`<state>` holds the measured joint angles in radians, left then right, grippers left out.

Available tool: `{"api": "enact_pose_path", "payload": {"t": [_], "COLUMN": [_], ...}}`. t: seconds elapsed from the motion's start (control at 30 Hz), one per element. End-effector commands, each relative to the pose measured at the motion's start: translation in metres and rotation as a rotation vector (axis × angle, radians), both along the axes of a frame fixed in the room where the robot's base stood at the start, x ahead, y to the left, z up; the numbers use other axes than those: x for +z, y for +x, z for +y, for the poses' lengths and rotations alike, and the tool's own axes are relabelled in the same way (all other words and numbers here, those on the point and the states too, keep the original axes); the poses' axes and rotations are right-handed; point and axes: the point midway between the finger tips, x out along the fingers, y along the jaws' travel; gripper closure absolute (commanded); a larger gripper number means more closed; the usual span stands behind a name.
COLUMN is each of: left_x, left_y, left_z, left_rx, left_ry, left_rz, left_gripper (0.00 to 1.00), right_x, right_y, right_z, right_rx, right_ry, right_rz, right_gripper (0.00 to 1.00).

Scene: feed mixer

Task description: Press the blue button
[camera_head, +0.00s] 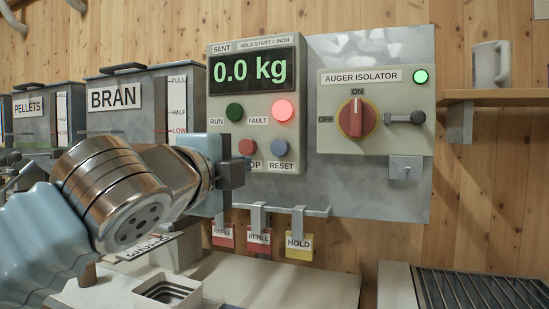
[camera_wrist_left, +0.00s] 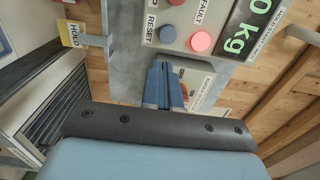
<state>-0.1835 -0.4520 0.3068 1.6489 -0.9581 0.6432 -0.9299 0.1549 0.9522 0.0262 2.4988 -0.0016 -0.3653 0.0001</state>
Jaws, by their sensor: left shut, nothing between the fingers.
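The blue button (camera_head: 280,148), labelled RESET, sits at the lower right of the grey control box (camera_head: 212,120), below the lit red FAULT lamp (camera_head: 282,110). It also shows in the left wrist view (camera_wrist_left: 168,34), uncovered. My left gripper (camera_head: 238,172) is in front of the box's lower left, left of the blue button and apart from it in the picture. Its fingers are shut and empty; they also show in the left wrist view (camera_wrist_left: 160,72), below the blue button in that picture. The exact gap in depth cannot be told. My right gripper is not in view.
A red stop button (camera_head: 248,147) lies just left of the blue one, its label partly hidden. A dark green RUN button (camera_head: 235,112) is above. The auger isolator (camera_head: 330,140) with its red knob is to the right. Tags hang from a rail (camera_head: 315,211) below.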

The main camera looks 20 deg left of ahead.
Motion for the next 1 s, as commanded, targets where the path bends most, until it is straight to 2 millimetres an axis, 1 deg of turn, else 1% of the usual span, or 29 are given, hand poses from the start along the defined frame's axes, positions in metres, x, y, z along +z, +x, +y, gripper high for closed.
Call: {"api": "enact_pose_path", "payload": {"t": [0.17,0.27,0.33,0.47,0.6,0.8,0.9,1.0], "left_x": [0.000,0.000,0.000,0.000,0.000,0.000,0.000,0.000], "left_y": [0.001,0.008,0.017,0.041,0.072,0.112,0.125,0.134], "left_z": [0.000,0.000,0.001,0.002,0.004,0.006,0.007,0.007], "left_rx": [0.000,0.000,0.000,0.000,0.000,0.000,0.001,-0.001], "left_ry": [0.000,0.001,0.001,0.000,0.001,0.000,0.000,0.000], "left_rz": [0.001,0.002,0.002,0.004,0.005,0.004,0.003,0.002], "left_gripper": [1.00,1.00,1.00,1.00,1.00,1.00,1.00,1.00], "right_x": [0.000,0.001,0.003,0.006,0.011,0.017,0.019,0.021], "right_y": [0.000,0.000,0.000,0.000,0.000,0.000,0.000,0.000], "right_z": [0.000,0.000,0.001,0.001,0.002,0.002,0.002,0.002], "right_rx": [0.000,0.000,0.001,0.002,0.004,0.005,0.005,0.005], "right_ry": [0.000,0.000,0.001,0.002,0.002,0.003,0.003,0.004], "right_rz": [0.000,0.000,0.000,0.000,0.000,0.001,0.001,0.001], "right_gripper": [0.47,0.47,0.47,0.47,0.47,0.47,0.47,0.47]}}
